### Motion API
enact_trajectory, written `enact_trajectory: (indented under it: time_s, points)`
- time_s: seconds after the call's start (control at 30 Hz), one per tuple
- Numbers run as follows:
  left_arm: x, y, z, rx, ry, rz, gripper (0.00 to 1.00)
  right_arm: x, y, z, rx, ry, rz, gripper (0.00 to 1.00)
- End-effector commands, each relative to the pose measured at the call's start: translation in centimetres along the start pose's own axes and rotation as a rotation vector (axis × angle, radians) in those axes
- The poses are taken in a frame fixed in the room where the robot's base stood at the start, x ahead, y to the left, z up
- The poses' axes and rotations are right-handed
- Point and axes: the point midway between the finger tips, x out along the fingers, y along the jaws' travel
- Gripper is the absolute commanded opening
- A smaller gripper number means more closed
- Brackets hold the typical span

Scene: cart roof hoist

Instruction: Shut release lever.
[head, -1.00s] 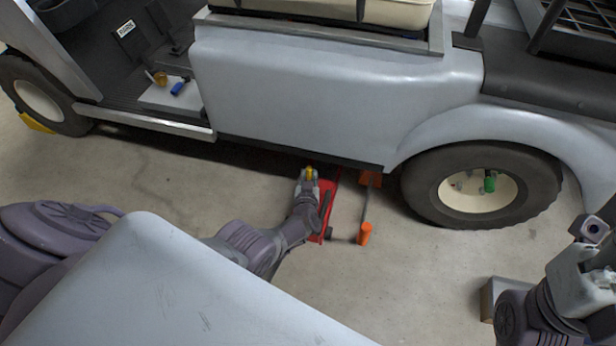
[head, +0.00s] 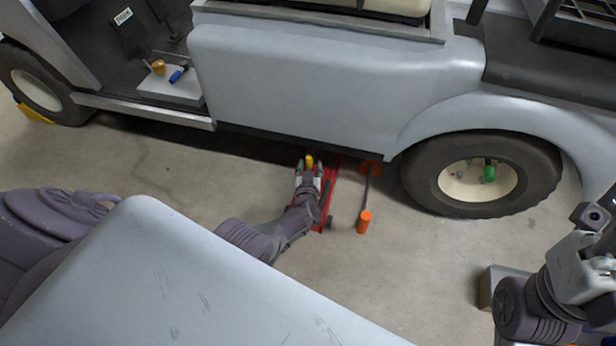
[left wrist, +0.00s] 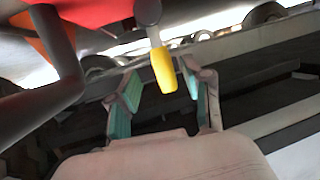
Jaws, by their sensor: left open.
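The release lever has a yellow grip (head: 310,160) and shows at the red jack (head: 327,190) beside the cart's lower edge. In the left wrist view the yellow grip (left wrist: 163,69) hangs on a grey stem between the fingers of my left gripper (left wrist: 158,95). It is nearer the right finger, and I cannot tell if it touches. My left gripper (head: 309,170) is open around the lever in the head view, and my forearm hides part of the jack. My right gripper (head: 598,222) is at the right edge, cut off by the frame.
An orange-gripped handle (head: 364,222) stands right of the jack. The cart's wheel (head: 415,175) is further right, with a green item (head: 489,173) at its hub. A tray (head: 170,90) with small tools sits in the cart's footwell. A grey box (head: 490,285) is near my right arm.

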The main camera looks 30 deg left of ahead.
Motion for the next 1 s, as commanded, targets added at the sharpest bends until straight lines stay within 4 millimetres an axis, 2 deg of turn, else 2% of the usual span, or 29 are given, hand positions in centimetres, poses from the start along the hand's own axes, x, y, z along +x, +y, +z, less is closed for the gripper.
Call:
enact_trajectory:
  time_s: [0.27, 0.7, 1.0]
  points:
    - [-1.9, -0.3, -0.1, -0.002, 0.002, -0.003, 0.5, 0.0, 0.0, 0.0, 0.001, 0.0, -0.001, 0.4]
    - [-6.4, -0.1, -0.1, 0.0, 0.001, -0.001, 0.5, 0.0, 0.0, 0.0, 0.001, 0.001, -0.001, 0.4]
    - [-7.3, -0.3, 0.0, 0.004, 0.0, -0.003, 0.5, 0.0, 0.0, 0.0, 0.001, 0.001, -0.001, 0.4]
